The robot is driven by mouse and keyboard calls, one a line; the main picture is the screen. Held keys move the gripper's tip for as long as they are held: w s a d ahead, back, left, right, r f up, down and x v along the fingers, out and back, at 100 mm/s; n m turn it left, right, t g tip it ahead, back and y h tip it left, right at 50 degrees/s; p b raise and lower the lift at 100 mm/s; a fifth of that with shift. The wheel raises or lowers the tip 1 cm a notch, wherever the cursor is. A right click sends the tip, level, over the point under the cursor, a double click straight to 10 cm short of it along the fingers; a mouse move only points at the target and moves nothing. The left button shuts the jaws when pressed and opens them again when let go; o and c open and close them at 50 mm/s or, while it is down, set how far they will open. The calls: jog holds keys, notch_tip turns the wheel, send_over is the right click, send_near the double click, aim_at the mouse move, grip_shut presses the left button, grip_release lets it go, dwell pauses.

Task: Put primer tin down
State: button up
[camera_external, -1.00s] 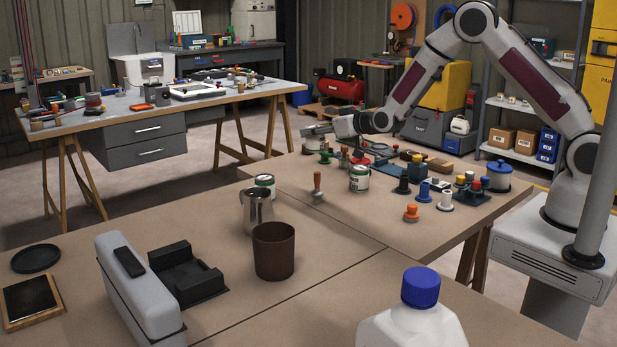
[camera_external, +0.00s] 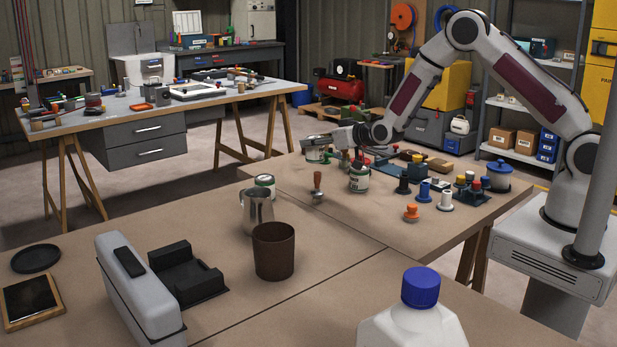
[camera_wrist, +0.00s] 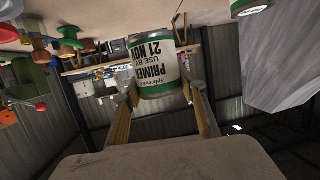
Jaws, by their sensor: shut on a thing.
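My gripper (camera_external: 316,140) is over the far left part of the right-hand table (camera_external: 330,225). It is shut on a white primer tin (camera_external: 316,155) with green bands. In the wrist view the tin (camera_wrist: 157,68) sits between both fingers (camera_wrist: 165,110), its label upside down, reading "PRIMER USE BY 21 NOV". In the external view the gripper partly covers the tin. I cannot tell whether its base touches the tabletop.
A wooden-handled stamp (camera_external: 317,187), a metal jug (camera_external: 257,210) and a brown cup (camera_external: 273,250) are nearby. Coloured small items crowd the right; the table's front middle is bare.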

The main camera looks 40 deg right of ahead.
aim_at(315, 157)
jog(key=shift+f, duration=2.6)
jog(key=shift+f, duration=1.85)
jog(key=shift+f, duration=0.1)
jog(key=o, duration=1.4)
jog(key=shift+f, duration=0.1)
jog(key=shift+c, duration=0.2)
jog(key=v, duration=1.2)
jog(key=shift+d, duration=0.1)
